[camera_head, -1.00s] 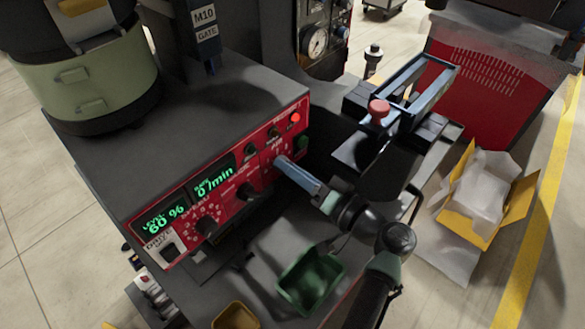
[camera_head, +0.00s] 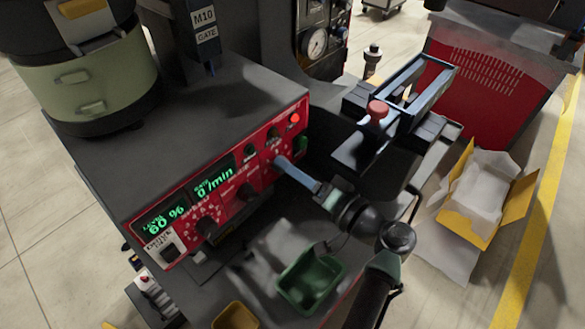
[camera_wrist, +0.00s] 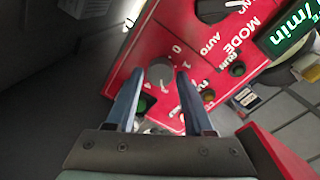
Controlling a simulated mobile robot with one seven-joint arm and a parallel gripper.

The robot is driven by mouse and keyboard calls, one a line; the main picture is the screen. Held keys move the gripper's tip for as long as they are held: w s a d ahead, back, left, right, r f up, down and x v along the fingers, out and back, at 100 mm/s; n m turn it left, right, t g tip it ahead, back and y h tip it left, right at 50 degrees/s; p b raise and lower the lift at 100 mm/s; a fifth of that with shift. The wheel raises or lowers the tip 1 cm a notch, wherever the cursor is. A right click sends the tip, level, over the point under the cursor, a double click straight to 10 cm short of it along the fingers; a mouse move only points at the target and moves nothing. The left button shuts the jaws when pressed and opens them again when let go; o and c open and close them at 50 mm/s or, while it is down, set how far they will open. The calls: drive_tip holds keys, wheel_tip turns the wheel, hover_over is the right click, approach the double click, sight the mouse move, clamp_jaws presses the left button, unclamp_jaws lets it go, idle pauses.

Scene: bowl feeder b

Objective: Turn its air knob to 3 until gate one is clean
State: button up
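The air knob (camera_wrist: 160,76) is a round dark grey dial on the red control panel (camera_wrist: 195,45); digits 0, 1 and 4 show around it in the wrist view. I cannot read its setting. My gripper (camera_wrist: 160,72) has its two blue-grey fingers on either side of the knob, with small gaps visible, so it looks open. In the head view my gripper (camera_head: 279,163) reaches the panel's right end and hides the knob. The feeder bowl (camera_head: 85,75) is green. A sign reading M10 GATE (camera_head: 205,25) stands behind the panel; the gate's cleanness cannot be told.
The displays (camera_head: 188,203) read 60 % and 0/min. Other dark knobs (camera_head: 207,227) sit left of my gripper. A green bin (camera_head: 310,285) lies below my arm. A rail fixture with a red knob (camera_head: 377,113) stands to the right, near a yellow box (camera_head: 478,195).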

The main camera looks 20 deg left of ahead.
drive_tip(key=shift+o, duration=1)
drive_tip(key=b+v, duration=0.2)
drive_tip(key=v, duration=1.1)
